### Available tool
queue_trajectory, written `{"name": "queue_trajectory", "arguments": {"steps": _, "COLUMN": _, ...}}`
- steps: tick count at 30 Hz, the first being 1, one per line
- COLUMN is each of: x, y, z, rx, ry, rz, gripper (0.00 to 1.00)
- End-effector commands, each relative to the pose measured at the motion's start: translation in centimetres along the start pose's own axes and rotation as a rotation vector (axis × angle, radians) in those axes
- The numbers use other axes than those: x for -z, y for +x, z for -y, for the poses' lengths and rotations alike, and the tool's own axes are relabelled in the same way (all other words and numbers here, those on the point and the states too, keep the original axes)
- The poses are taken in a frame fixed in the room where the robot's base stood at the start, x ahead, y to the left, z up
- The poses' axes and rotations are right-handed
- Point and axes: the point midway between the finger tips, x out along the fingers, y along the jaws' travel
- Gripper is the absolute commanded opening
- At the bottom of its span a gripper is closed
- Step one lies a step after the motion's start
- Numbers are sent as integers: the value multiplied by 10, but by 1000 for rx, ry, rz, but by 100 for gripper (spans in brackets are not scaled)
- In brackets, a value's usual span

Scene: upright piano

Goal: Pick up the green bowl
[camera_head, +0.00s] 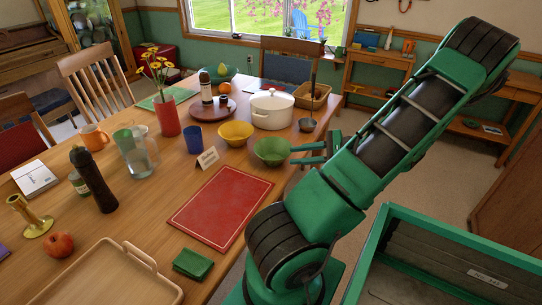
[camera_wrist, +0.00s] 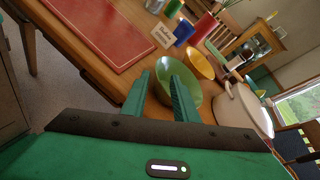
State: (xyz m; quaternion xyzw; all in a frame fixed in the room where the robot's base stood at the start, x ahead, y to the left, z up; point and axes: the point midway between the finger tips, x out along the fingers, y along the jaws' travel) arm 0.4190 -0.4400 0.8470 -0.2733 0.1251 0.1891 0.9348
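The green bowl (camera_head: 270,152) stands upright near the table's right edge, beside the yellow bowl (camera_head: 236,132). My gripper (camera_head: 293,155) is open at the bowl's right side, its two fingers pointing left towards the rim. In the wrist view the bowl (camera_wrist: 186,68) lies ahead of my gripper (camera_wrist: 162,77). One finger overlaps the bowl's inside and the other lies just left of its rim, with the near rim seen between them. I cannot tell whether either finger touches it. Nothing is held.
The white pot (camera_head: 272,110) and a ladle (camera_head: 308,123) stand behind the bowl. A blue cup (camera_head: 193,137), a name card (camera_head: 208,158) and a red mat (camera_head: 222,207) lie to the left and front. A green-edged bin (camera_head: 455,250) is at the lower right.

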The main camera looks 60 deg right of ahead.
Motion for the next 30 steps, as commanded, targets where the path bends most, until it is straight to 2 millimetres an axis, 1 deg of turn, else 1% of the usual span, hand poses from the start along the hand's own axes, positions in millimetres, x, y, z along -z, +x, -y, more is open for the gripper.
{"name": "queue_trajectory", "arguments": {"steps": 1, "x": -1, "y": 9, "z": -1, "rx": -3, "ry": 1, "rz": 4, "gripper": 27}}
{"name": "queue_trajectory", "arguments": {"steps": 4, "x": -1, "y": 24, "z": -1, "rx": -4, "ry": 0, "rz": 3, "gripper": 27}}
{"name": "queue_trajectory", "arguments": {"steps": 7, "x": 0, "y": 35, "z": -1, "rx": -3, "ry": 0, "rz": 2, "gripper": 27}}
{"name": "queue_trajectory", "arguments": {"steps": 14, "x": 0, "y": 50, "z": -2, "rx": -4, "ry": -1, "rz": 2, "gripper": 27}}
{"name": "queue_trajectory", "arguments": {"steps": 21, "x": 3, "y": 83, "z": -3, "rx": -5, "ry": -1, "rz": 3, "gripper": 27}}
{"name": "queue_trajectory", "arguments": {"steps": 25, "x": 3, "y": 92, "z": -3, "rx": -5, "ry": -2, "rz": 1, "gripper": 27}}
{"name": "queue_trajectory", "arguments": {"steps": 30, "x": 3, "y": 94, "z": -2, "rx": -4, "ry": -2, "rz": -1, "gripper": 27}}
